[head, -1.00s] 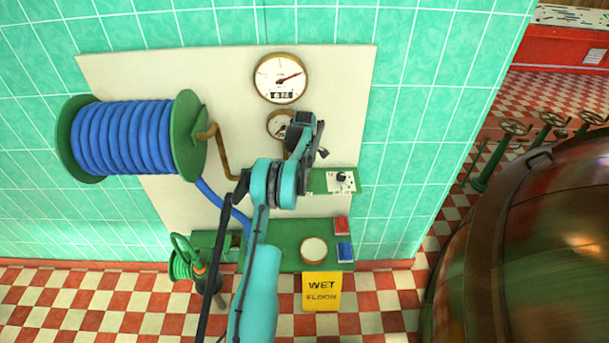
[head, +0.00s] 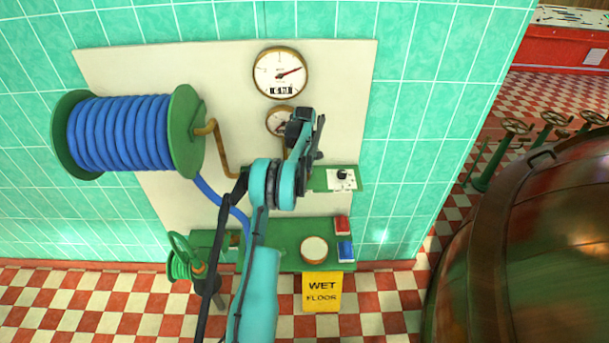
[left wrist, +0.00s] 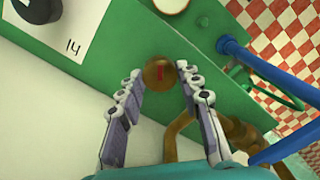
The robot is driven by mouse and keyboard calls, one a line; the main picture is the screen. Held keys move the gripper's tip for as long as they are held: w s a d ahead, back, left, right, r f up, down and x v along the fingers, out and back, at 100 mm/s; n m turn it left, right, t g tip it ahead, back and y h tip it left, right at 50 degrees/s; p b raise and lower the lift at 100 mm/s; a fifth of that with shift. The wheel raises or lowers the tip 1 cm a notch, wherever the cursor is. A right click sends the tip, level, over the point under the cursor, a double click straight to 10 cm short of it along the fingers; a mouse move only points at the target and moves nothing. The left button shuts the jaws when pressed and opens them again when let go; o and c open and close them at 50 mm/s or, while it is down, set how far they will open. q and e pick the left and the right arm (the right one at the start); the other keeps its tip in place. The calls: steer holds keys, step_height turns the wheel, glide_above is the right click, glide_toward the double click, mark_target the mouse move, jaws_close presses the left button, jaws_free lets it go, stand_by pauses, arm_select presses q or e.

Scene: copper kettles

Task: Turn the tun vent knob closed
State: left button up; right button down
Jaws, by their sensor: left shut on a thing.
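In the left wrist view, a round brass knob (left wrist: 158,75) with a red mark sits at the edge of a green shelf or panel. The fingers of my left gripper (left wrist: 158,71) stand on both sides of it and are shut on it. In the head view my left gripper (head: 303,130) is in front of the wall board, and the brass knob is hidden behind my arm. No lettering shows on the knob, so I cannot confirm it is the tun vent knob. My right gripper is not in view.
A black knob on a white dial plate (head: 341,179) is just right of my arm. Two gauges, the larger one above (head: 281,73), hang on the board. A blue hose reel (head: 122,133) is at left. A lower green shelf (head: 283,233) and a wet-floor sign (head: 322,291) are below.

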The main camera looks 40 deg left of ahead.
arm_select(q)
steer(key=m+b, duration=0.1)
steer(key=m, duration=0.2)
steer(key=shift+m, duration=0.3)
steer(key=shift+m+b, duration=0.35)
steer(key=shift+m, duration=1.15)
steer(key=shift+w, duration=0.1)
steer(key=o, duration=1.2)
steer(key=shift+c, duration=0.2)
steer(key=shift+r, duration=0.15)
step_height(320, 180, up, 12)
